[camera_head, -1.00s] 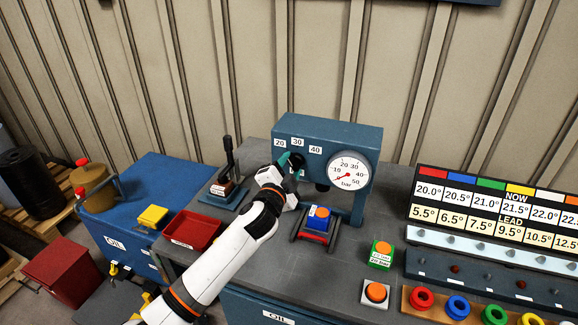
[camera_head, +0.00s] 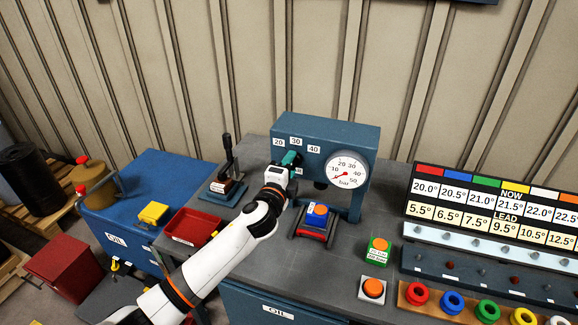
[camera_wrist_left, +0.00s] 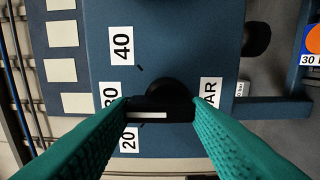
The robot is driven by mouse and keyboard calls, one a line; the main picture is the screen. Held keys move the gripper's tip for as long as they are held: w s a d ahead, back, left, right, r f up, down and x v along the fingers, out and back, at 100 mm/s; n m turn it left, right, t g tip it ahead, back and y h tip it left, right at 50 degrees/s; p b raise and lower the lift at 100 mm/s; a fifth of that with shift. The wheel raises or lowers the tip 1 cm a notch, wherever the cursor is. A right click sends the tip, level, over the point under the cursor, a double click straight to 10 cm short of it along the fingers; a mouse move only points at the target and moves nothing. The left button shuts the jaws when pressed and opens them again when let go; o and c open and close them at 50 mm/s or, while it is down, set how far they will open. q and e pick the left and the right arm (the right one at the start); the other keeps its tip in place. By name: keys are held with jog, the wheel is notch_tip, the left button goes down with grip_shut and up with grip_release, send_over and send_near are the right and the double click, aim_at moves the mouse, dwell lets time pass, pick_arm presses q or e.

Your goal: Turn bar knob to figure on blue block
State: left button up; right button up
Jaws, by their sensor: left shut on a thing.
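My left gripper (camera_head: 292,160) is at the front of the blue press (camera_head: 355,135), shut on the black bar knob (camera_wrist_left: 160,103). In the left wrist view my left gripper (camera_wrist_left: 160,108) has its two green fingers on either side of the knob. The knob's white line lies level there, on the side towards the 20, 30 and 40 labels; the 30 label (camera_wrist_left: 110,95) is partly hidden by a finger. The blue block (camera_head: 318,216) with an orange top sits under the press. Its label, partly cut off in the wrist view (camera_wrist_left: 309,61), reads 30. My right gripper is out of view.
The round gauge (camera_head: 346,171) is right of the knob, its red needle low on the left. A lever stand (camera_head: 224,190) and a red tray (camera_head: 191,227) are on the left. A green block (camera_head: 379,251) and a white block (camera_head: 372,291) stand front right.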

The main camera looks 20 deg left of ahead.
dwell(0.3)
pick_arm(q)
jog(key=o, duration=1)
jog(key=shift+s, duration=0.1)
jog(key=s+b, duration=0.2)
jog(key=s, duration=1)
jog(key=shift+a+b, duration=0.2)
jog(key=shift+b, duration=0.2)
jog(key=shift+w, duration=0.1)
